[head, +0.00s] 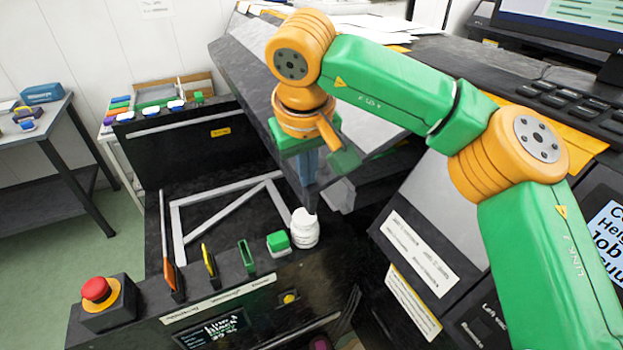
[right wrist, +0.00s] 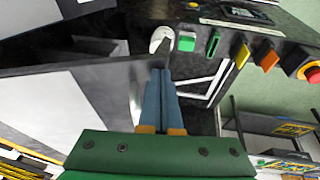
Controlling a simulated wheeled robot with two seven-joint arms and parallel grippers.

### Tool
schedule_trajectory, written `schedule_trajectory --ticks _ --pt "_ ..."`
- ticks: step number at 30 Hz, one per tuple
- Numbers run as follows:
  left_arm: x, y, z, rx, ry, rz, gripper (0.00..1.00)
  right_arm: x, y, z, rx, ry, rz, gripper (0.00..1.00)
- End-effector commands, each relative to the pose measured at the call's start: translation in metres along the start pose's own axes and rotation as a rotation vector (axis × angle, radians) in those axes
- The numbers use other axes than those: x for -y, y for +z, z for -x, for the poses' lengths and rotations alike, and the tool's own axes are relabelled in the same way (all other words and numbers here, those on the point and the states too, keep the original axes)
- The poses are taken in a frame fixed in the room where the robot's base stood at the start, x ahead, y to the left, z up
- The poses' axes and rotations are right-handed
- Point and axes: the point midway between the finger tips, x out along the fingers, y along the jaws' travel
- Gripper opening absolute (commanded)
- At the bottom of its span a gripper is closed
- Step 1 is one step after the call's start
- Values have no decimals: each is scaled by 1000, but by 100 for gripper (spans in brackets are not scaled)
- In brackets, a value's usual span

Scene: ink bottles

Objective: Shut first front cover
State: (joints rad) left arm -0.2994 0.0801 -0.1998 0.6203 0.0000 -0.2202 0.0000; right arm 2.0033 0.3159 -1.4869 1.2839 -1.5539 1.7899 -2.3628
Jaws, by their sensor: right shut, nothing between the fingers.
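A dark-edged front cover with a grey panel (head: 245,92) stands raised and slanted on the machine, left of and behind my right arm. It also fills the left of the right wrist view as a pale grey panel with a dark edge (right wrist: 95,100). My right gripper (head: 308,172) points down at the cover's lower right end. Its blue fingers (right wrist: 160,75) are together and empty, close beside the cover's edge; I cannot tell whether they touch it. Another grey cover with a white label (head: 420,250) lies lower, to the right. My left gripper is not in view.
A white bottle (head: 305,228) stands on the machine's front ledge beside a green switch (head: 278,243). A red emergency button (head: 96,290) is at the front left. A white frame (head: 178,232) lies in the dark open bay. A side table (head: 40,130) stands at far left.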

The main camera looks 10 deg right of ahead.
Motion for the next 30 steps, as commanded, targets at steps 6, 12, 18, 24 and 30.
schedule_trajectory --ticks 6,12,18,24,30 --pt "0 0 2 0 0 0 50 -5 4 -16 -1 0 -1 0" --pt "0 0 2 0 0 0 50 -5 5 -17 -1 -1 -1 0" --pt "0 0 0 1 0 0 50 -5 6 -19 -1 -1 -1 0" --pt "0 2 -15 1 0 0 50 -7 13 -42 2 -1 -1 0" --pt "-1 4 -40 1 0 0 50 -14 25 -84 2 0 -2 0"
